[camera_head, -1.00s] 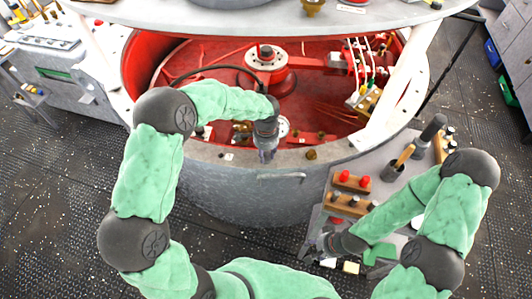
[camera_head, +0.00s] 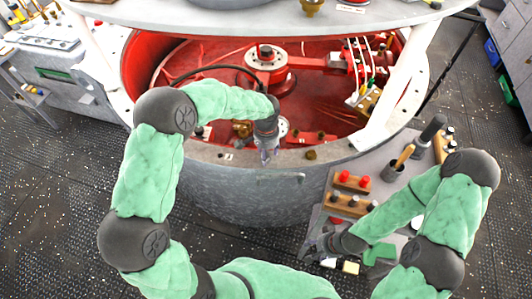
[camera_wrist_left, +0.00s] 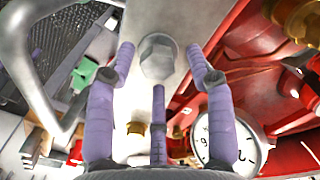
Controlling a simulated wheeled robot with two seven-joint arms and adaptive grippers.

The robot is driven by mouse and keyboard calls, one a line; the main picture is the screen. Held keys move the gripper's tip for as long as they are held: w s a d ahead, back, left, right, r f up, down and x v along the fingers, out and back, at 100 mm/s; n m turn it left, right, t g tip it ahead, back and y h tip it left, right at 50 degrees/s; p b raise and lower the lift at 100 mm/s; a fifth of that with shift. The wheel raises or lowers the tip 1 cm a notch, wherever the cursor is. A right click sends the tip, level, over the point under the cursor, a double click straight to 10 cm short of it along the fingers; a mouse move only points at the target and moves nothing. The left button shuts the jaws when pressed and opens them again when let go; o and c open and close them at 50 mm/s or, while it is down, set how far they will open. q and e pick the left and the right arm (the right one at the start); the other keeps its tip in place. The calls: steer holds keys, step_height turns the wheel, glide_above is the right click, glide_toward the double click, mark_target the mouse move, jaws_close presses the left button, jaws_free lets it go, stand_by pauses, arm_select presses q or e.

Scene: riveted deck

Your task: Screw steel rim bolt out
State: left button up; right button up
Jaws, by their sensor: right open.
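The steel rim bolt (camera_wrist_left: 158,58) is a grey hexagonal head on the flat pale rim (camera_wrist_left: 165,20) in the left wrist view. My left gripper (camera_wrist_left: 160,62) has three purple-wrapped fingers spread around the bolt head. Gaps show between the side fingertips and the head, and the third finger is below it. In the head view my left gripper (camera_head: 266,155) points down at the near rim of the grey vat (camera_head: 225,182) and hides the bolt. My right gripper (camera_head: 318,246) is open, low over the side table, away from the vat.
The red vat interior holds a hub (camera_head: 266,60) and hoses. A brass fitting (camera_head: 311,155) sits on the rim right of my left gripper. A dial gauge (camera_wrist_left: 224,138) shows in the wrist view. The side table carries wooden racks (camera_head: 350,183) and a cup of tools (camera_head: 393,170).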

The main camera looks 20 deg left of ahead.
arm_select(q)
steer(key=shift+s, duration=0.1)
step_height(320, 180, up, 12)
stand_by(0.6)
stand_by(0.5)
